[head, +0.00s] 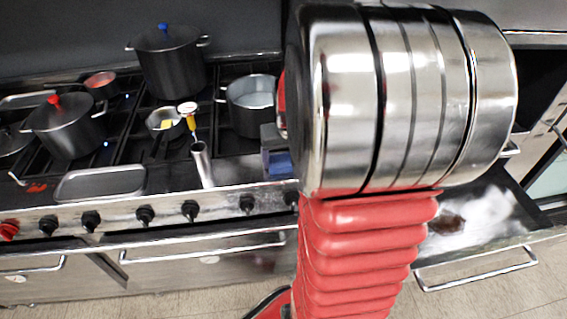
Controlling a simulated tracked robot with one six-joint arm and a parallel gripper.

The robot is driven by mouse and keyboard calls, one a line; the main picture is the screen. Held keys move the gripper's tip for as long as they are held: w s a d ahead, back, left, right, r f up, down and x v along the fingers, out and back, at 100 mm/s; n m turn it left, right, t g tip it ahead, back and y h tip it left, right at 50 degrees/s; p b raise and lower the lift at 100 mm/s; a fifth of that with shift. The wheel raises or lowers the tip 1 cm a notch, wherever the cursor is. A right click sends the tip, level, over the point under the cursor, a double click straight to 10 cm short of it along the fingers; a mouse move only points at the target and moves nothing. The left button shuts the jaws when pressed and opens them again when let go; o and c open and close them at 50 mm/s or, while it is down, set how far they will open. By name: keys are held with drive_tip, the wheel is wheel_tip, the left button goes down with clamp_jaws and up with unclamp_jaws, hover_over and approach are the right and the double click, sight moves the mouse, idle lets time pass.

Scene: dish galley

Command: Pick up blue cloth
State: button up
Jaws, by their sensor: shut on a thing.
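The blue cloth (281,164) shows as a small dark blue patch at the stove's front edge, just left of my arm. My gripper (273,138) is mostly hidden behind my large silver arm joint; only a grey part of it shows, directly above the blue patch. It is shut on the blue cloth. The right part of the cloth is hidden behind my arm, and I cannot tell whether the cloth touches the stove.
A tall dark pot with blue knob (170,62), a red-knobbed pot (66,125), an open pot (252,104) and a small pan (165,122) stand on the burners. A grey tray (100,184) lies at the front left. An open drawer (480,222) juts out at right.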

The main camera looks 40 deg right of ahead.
sight(285, 161)
drive_tip(key=c, duration=0.3)
wheel_tip(285, 161, up, 10)
idle(0.7)
idle(0.3)
